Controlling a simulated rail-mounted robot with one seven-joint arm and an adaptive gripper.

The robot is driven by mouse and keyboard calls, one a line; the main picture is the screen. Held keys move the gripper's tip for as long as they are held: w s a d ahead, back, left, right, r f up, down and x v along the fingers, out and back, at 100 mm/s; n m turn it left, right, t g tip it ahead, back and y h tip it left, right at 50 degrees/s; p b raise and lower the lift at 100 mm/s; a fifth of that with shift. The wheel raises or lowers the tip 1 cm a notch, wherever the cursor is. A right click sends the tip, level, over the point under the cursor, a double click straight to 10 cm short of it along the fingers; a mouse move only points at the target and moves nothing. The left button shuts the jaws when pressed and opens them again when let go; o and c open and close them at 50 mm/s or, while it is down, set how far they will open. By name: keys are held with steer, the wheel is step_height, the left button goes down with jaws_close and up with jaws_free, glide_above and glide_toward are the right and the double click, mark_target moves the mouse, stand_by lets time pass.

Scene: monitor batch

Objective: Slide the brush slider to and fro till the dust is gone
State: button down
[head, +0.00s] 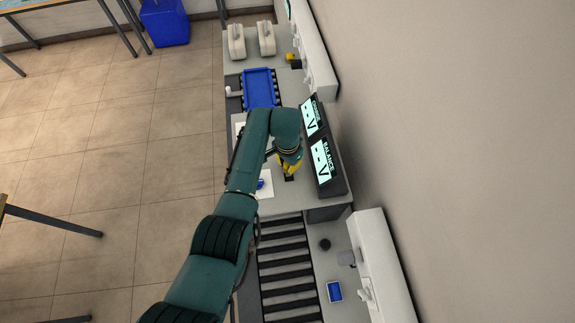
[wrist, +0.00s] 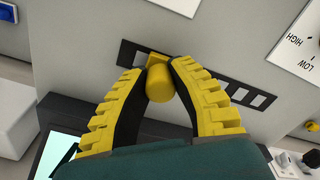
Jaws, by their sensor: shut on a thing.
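The brush slider's yellow round knob (wrist: 160,85) stands out from a black slotted strip (wrist: 235,92) on a grey surface in the wrist view. My gripper (wrist: 161,66) has its yellow ribbed fingers closed on the knob, one on each side. In the head view my gripper (head: 288,168) is low over the bench, beside the dark display panels, and my arm partly covers it. The knob cannot be made out there. I cannot make out any dust in either view.
Two lit displays (head: 322,158) stand on the wall side, close to my gripper. A blue tray (head: 260,88) lies farther along the bench. A roller conveyor (head: 284,262) lies nearer. A white plate marked HIGH and LOW (wrist: 298,42) is right of the strip.

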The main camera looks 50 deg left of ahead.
steer(key=shift+d, duration=0.2)
steer(key=c, duration=0.9)
jaws_free()
steer(key=shift+o, duration=0.2)
step_height(320, 180, up, 12)
